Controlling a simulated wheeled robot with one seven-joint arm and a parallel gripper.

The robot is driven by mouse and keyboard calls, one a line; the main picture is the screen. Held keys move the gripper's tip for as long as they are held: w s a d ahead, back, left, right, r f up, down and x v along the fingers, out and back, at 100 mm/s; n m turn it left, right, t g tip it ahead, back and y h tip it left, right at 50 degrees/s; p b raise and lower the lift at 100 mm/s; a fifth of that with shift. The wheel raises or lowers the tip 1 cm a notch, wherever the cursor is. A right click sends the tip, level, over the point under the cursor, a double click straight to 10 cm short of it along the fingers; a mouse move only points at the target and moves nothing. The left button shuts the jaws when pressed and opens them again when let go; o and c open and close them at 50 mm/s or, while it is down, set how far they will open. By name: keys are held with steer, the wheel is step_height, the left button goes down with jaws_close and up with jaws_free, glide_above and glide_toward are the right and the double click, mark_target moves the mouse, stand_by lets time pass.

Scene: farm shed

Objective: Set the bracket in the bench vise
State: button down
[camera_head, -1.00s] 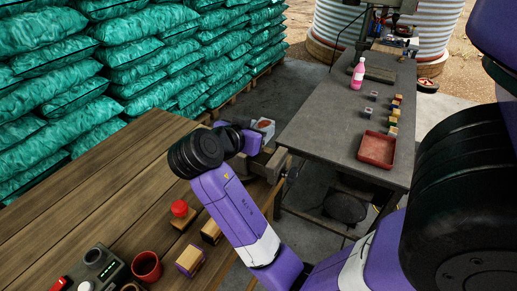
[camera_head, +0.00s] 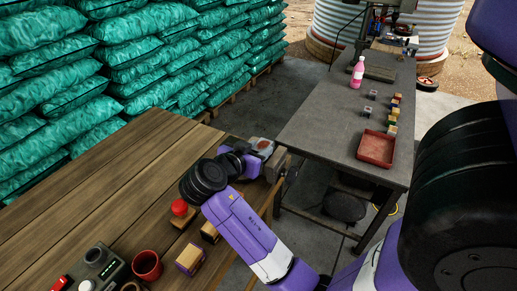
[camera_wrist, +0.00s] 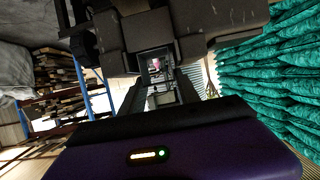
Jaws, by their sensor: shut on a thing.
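My gripper (camera_head: 243,155) reaches over the right edge of the wooden table, shut on a small grey piece with a reddish patch (camera_head: 263,145), which looks like the bracket. The bench vise (camera_head: 275,166), grey, sits at that table edge, just below the held piece and partly hidden by my gripper. In the wrist view, dark blocky metal that looks like the vise (camera_wrist: 195,22) fills the top, close to the fingers (camera_wrist: 158,95). I cannot tell whether the bracket touches the vise jaws.
The wooden table (camera_head: 100,185) also holds a red-knobbed block (camera_head: 180,210), wooden blocks (camera_head: 190,260), a red mug (camera_head: 147,265) and a control box (camera_head: 100,268). A grey bench (camera_head: 320,125) beyond carries a red tray (camera_head: 376,148), a pink bottle (camera_head: 357,73) and small blocks. Green sacks (camera_head: 130,60) stand behind.

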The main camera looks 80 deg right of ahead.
steer(key=c, duration=0.9)
jaws_free()
steer(key=shift+w+a+r, duration=0.1)
steer(key=shift+a+r, duration=0.05)
steer(key=b+v, duration=0.2)
steer(key=v, duration=0.9)
steer(key=shift+a+r, duration=0.1)
steer(key=shift+a, duration=0.25)
